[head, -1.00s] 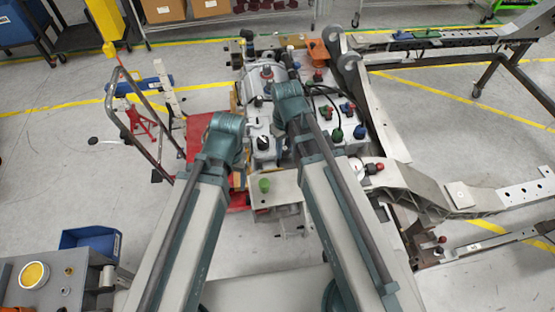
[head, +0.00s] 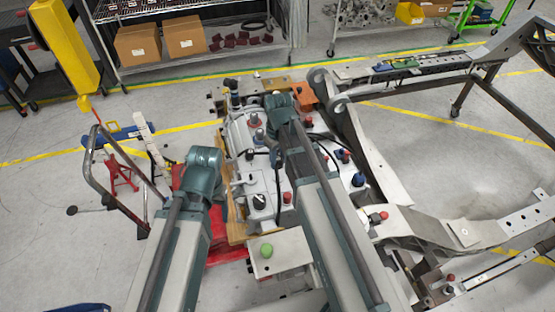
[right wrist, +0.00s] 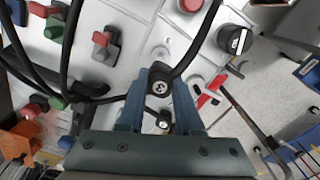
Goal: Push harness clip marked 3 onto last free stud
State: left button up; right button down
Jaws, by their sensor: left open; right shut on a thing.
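My right gripper (right wrist: 160,82) is shut on a small dark clip (right wrist: 160,88) with a pale round face, in the right wrist view. I cannot read a number on it. A black cable runs past the clip on both sides. A short grey stud (right wrist: 160,54) stands on the pale panel (right wrist: 135,18) just beyond the fingertips, apart from the clip as far as I can tell. Other fittings on the panel are a grey-and-red clip (right wrist: 104,43), a green-and-red clip (right wrist: 54,27) and a black knob with a white mark (right wrist: 235,39).
A red jack stand (head: 121,175) and a metal hand frame (head: 100,170) stand to the left. Shelving (head: 200,62) is behind, with open floor between.

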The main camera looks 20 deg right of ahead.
aim_at(278, 176)
jog(key=shift+f+b, duration=1.75)
jog(key=shift+f, duration=0.2)
jog(key=shift+f, duration=0.15)
jog(key=shift+f+b, duration=0.8)
jog(key=shift+b, duration=0.15)
jog(key=shift+f+b, duration=0.5)
jog(key=shift+f, duration=0.05)
jog(key=c, duration=0.5)
grip_release()
jog(key=shift+r, duration=0.1)
notch_tip(278, 176, up, 6)
jog(key=p, duration=0.6)
